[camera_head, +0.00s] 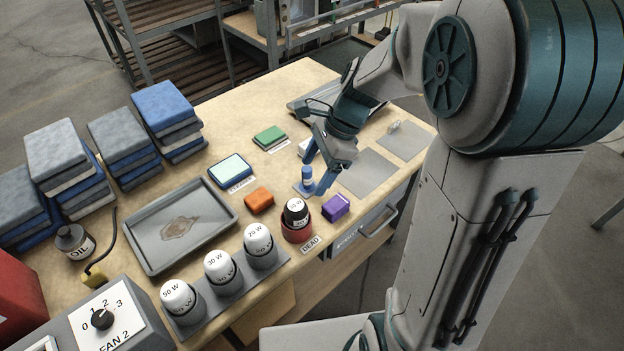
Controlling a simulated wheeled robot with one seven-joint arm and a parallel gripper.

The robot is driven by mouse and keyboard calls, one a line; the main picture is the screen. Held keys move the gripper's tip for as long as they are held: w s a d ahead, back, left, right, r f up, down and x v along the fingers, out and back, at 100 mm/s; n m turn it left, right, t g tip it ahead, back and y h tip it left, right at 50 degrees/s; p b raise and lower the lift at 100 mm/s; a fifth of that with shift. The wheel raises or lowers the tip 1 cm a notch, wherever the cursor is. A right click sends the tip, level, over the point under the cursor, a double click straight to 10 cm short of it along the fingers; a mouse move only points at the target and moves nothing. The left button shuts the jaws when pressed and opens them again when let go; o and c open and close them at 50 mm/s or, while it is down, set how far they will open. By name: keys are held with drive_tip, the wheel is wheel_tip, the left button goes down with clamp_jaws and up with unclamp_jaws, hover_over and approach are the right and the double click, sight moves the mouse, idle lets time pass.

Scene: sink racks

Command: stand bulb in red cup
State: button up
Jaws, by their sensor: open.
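The red cup (297,234) stands near the front edge of the table, behind a label reading DEAD. White bulbs marked 70 W (258,238), 30 W (219,265) and 50 W (178,296) stand in a grey rack.
An orange block (259,200) and a purple block (336,207) flank the cup. A grey tray (150,267) lies left. Flat grey plates (369,173) lie right.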

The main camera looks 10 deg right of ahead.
drive_tip(key=s+d+r+n+t+h, duration=0.1)
drive_tip(key=s+d+r+n+h, duration=0.1)
drive_tip(key=s+n, duration=0.4)
drive_tip(key=s+d+r+n+t+h, duration=0.2)
drive_tip(key=s+d+n, duration=0.3)
drive_tip(key=n, duration=0.5)
drive_tip(key=shift+s+r+h, duration=0.25)
drive_tip(key=shift+s+h, duration=0.15)
drive_tip(key=shift+s, duration=0.5)
drive_tip(key=shift+r, duration=0.1)
drive_tip(key=shift+w+p+v, duration=0.2)
drive_tip(key=shift+p+v, duration=0.9)
